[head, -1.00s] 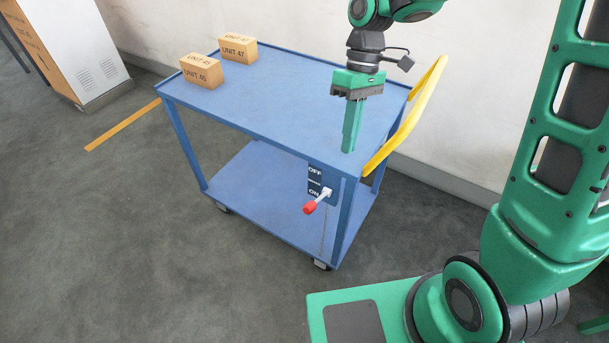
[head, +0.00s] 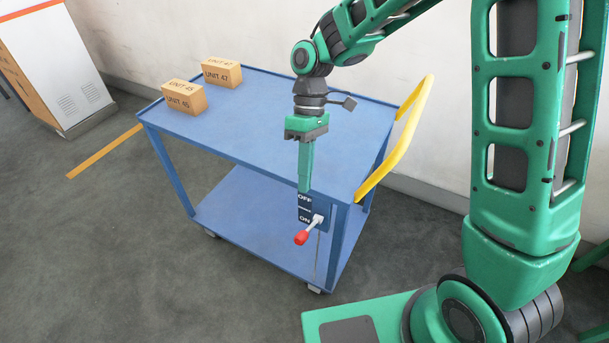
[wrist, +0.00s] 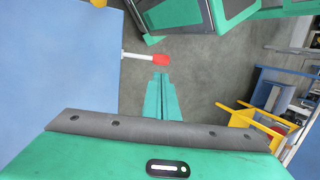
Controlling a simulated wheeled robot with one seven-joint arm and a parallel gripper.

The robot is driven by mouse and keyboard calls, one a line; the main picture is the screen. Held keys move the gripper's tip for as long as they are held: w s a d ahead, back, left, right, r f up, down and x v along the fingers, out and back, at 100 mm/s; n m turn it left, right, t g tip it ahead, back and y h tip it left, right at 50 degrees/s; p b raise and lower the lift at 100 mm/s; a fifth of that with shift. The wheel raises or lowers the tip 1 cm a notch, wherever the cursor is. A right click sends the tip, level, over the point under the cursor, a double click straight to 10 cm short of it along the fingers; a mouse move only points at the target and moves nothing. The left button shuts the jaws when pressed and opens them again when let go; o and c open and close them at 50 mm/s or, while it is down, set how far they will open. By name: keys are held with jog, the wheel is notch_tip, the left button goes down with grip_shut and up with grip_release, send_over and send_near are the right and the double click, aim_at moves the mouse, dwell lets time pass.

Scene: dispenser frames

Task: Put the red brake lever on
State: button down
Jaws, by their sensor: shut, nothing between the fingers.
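The brake lever, a pale arm with a red knob (head: 301,238), is on the corner of the blue trolley (head: 270,120). It sticks out and slopes down to the left in the head view, beside a dark plate (head: 305,208) marked OFF above and ON below. Which mark it is set to, I cannot tell. My gripper (head: 304,190) points down, shut and empty, its tips just above the plate in the picture and covering its top edge. In the wrist view the red knob (wrist: 160,58) shows just beyond my fingertips (wrist: 161,75), with no clear contact.
Boxes marked UNIT 46 (head: 184,98) and UNIT 47 (head: 222,73) stand at the trolley top's far left. A yellow handle (head: 398,140) rises at its right end. A white and orange cabinet (head: 60,55) stands at the left. The floor in front is clear.

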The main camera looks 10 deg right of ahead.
aim_at(301, 232)
jog(key=x, duration=1.1)
jog(key=shift+r, duration=0.1)
